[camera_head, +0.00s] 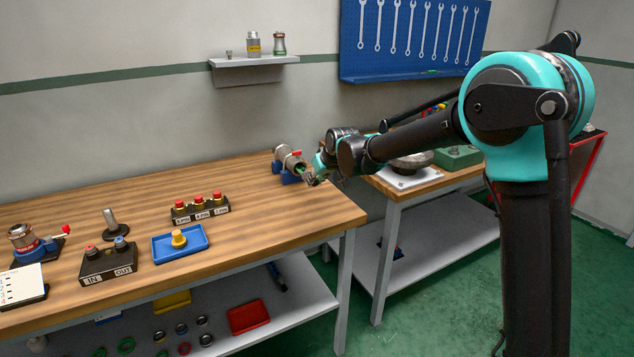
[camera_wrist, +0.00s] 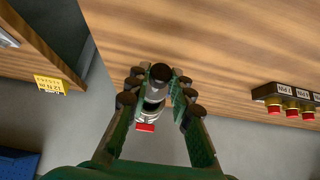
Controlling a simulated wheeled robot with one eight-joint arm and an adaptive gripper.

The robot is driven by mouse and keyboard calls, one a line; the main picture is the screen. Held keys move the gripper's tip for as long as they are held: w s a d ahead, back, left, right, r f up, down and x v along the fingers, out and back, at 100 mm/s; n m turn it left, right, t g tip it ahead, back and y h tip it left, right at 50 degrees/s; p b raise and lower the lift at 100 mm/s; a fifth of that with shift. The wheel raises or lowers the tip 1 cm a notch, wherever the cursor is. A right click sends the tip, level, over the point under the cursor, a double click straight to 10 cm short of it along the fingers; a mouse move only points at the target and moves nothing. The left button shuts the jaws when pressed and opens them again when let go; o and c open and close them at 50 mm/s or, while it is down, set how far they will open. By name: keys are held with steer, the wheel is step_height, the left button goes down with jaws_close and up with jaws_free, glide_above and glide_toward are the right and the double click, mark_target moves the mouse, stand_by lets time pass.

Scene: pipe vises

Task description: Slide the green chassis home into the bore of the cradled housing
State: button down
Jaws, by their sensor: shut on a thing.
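A small strip of the green chassis (camera_head: 301,171) shows at the bore's mouth, between housing and gripper. In the wrist view my gripper (camera_wrist: 158,88) is shut on the chassis, with a dark round knob between the fingertips. The silver housing with its red part (camera_wrist: 145,127) shows beyond it. How deep the chassis sits in the bore is hidden.
A three-button box (camera_head: 200,208), a blue tray (camera_head: 181,243) with a yellow knob, an IN/OUT box (camera_head: 108,263) and a small vise (camera_head: 32,243) stand on the workbench (camera_head: 290,222). The wood around the cradle is clear. A second table (camera_head: 410,188) stands to the right.

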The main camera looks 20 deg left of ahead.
mark_target(303, 171)
steer(key=shift+w+a, duration=0.1)
stand_by(0.5)
steer(key=shift+w+a, duration=1.55)
steer(key=shift+a, duration=0.25)
steer(key=shift+w+a, duration=0.1)
steer(key=shift+w+a, duration=1.15)
steer(key=shift+a, duration=0.25)
steer(key=c, duration=1.3)
jaws_free()
steer(key=shift+o, duration=0.2)
